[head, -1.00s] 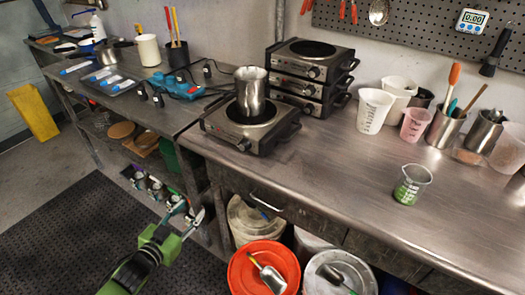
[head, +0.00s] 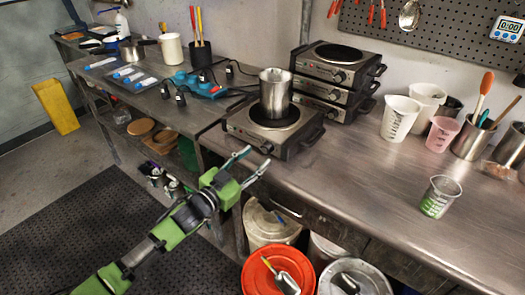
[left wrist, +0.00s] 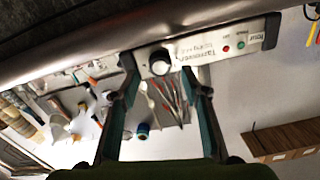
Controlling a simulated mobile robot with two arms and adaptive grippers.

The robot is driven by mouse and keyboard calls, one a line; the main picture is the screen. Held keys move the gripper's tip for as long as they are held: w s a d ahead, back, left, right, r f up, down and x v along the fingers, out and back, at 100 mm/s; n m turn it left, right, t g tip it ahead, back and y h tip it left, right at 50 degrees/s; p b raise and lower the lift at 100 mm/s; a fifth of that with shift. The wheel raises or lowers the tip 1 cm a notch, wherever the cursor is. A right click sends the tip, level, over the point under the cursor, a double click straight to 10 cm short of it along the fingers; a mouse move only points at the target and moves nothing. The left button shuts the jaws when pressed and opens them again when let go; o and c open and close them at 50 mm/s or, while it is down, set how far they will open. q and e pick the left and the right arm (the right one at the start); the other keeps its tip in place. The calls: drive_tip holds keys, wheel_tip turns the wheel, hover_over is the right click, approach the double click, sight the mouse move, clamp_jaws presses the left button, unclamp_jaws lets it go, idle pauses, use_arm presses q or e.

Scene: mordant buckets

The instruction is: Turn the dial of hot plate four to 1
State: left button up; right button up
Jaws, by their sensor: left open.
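A hot plate (head: 290,138) with a silver body and black top stands at the bench's front edge, with a metal pitcher (head: 275,92) on it. Its front dial (head: 267,148) is small in the head view. In the left wrist view, the dial (left wrist: 160,62) is a dark knob with a pale face on a panel (left wrist: 215,45) that seems to read "Four"; its setting is unreadable. My left gripper (head: 251,165) is open and empty, just in front of and below the dial. In the left wrist view the dial appears between the fingertips (left wrist: 157,74), with contact unclear.
Stacked hot plates (head: 337,75) stand behind. A blue tray (head: 198,84) and dark cables lie to the left. A red-lidded bucket (head: 277,272) is on the floor below.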

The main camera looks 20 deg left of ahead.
sight(264, 151)
use_arm(q)
drive_tip(key=shift+x, duration=2.2)
drive_tip(key=c, duration=1.1)
